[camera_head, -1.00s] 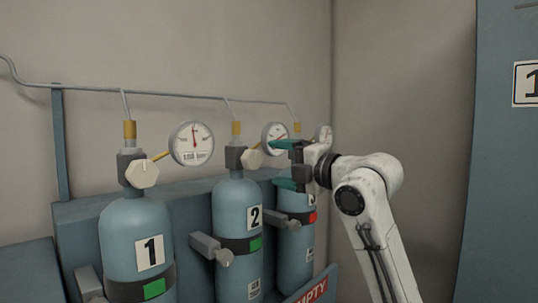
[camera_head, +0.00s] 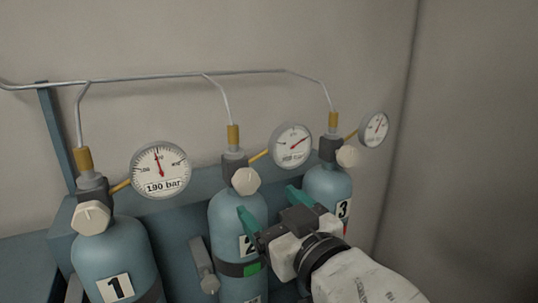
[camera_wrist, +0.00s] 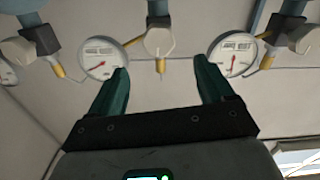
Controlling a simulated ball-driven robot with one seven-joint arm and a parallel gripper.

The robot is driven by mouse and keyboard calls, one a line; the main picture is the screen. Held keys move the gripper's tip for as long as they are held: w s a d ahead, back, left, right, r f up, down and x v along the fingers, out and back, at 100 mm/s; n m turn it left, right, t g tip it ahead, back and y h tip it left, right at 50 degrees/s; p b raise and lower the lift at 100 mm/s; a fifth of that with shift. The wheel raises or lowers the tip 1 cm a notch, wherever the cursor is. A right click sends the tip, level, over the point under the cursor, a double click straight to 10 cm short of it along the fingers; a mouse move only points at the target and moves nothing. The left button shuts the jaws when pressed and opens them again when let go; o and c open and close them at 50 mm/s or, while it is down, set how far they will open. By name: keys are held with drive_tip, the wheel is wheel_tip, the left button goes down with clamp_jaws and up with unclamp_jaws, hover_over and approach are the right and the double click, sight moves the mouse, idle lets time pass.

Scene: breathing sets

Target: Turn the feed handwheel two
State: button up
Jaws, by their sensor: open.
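The feed handwheel two (camera_head: 245,181) is a pale, faceted knob on the grey valve of blue cylinder 2 (camera_head: 228,215), the middle one. My gripper (camera_head: 267,200) has green fingers, open and empty, just below and right of this handwheel in the head view. In the wrist view, which looks upside down, a pale handwheel (camera_wrist: 159,40) shows centred beyond the gap between the fingertips (camera_wrist: 160,65). No contact with it shows. My gripper hides part of cylinder 2's number label and body.
Cylinder 1 (camera_head: 112,255) with its handwheel (camera_head: 92,217) stands left; cylinder 3 (camera_head: 325,182) with its handwheel (camera_head: 348,156) stands right. Round gauges (camera_head: 160,170) (camera_head: 291,146) (camera_head: 374,129) stick out beside the valves. A thin pipe (camera_head: 150,77) runs along the wall above.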

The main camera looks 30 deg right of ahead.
sight(248, 182)
drive_tip(key=w+p, duration=0.1)
drive_tip(key=w, duration=0.9)
drive_tip(key=shift+w+d, duration=0.1)
drive_tip(key=shift+w, duration=0.25)
drive_tip(key=c, duration=1)
drive_tip(key=shift+o, duration=0.2)
drive_tip(key=shift+r+n+p, duration=0.1)
drive_tip(key=shift+n+p, duration=0.2)
drive_tip(key=shift+p, duration=0.25)
drive_tip(key=shift+n, duration=0.7)
